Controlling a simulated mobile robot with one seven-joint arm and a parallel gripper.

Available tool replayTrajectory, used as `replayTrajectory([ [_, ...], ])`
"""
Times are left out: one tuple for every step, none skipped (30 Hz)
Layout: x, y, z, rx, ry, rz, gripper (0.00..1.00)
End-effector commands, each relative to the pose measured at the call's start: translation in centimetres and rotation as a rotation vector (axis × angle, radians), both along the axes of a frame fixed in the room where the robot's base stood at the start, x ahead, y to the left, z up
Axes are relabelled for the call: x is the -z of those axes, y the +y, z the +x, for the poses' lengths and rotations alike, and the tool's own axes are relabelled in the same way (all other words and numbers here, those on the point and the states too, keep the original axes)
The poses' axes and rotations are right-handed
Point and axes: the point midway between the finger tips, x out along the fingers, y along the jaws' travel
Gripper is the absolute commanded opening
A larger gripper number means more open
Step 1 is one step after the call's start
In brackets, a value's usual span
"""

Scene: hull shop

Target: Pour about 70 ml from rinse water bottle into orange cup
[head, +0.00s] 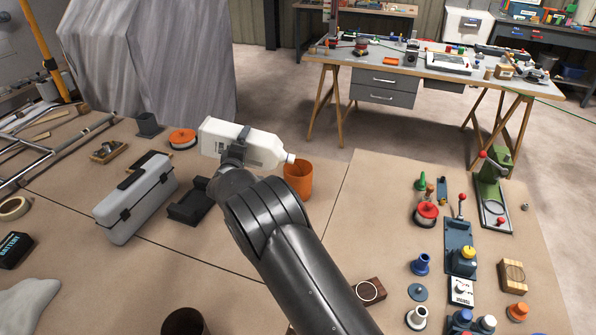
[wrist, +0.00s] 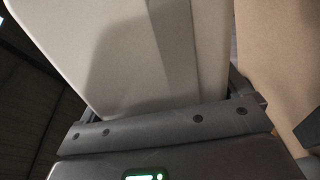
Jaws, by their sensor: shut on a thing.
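The rinse water bottle (head: 262,150) is white with a narrow neck. It is tilted almost onto its side, with its neck pointing right and a little down. My gripper (head: 236,150) is shut around the bottle's body. The bottle's pale wall (wrist: 130,50) fills much of the wrist view, above the gripper (wrist: 165,125). The orange cup (head: 298,182) stands upright on the bench, and the bottle's mouth is at its rim in the head view. I cannot see a stream of water or the level inside the cup.
A grey case (head: 135,200) and a dark holder (head: 190,203) stand left of the cup. An orange disc (head: 183,138) lies behind the bottle. A dark round container (head: 185,322) is at the front edge. Several fittings and a green press (head: 493,185) stand at right.

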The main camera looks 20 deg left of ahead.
Motion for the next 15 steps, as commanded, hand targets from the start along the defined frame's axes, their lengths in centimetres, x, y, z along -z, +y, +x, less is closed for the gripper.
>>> replayTrajectory([
  [-0.2,0.0,0.0,0.0,-0.001,0.003,0.45],
  [-0.2,0.0,0.0,0.0,0.0,0.004,0.45],
  [-0.2,0.0,0.0,0.0,0.0,0.005,0.45],
  [0.0,0.0,0.0,0.0,-0.001,-0.001,0.45],
  [0.4,0.2,-0.1,-0.001,-0.005,-0.021,0.45],
  [1.5,0.4,-0.1,-0.001,-0.015,-0.074,0.45],
  [2.4,0.7,-0.2,-0.002,-0.026,-0.126,0.45],
  [2.3,0.8,-0.3,-0.003,-0.038,-0.172,0.45],
  [2.7,1.0,-0.3,-0.001,-0.051,-0.229,0.45],
  [2.9,1.0,-0.2,0.0,-0.059,-0.264,0.45],
  [3.7,0.9,-0.2,0.0,-0.064,-0.299,0.45],
  [4.0,0.9,-0.2,0.0,-0.07,-0.322,0.45],
  [4.0,0.9,-0.2,0.001,-0.072,-0.329,0.45],
  [4.1,0.9,-0.2,0.001,-0.073,-0.332,0.45],
  [4.3,0.9,-0.2,0.001,-0.075,-0.341,0.45],
])
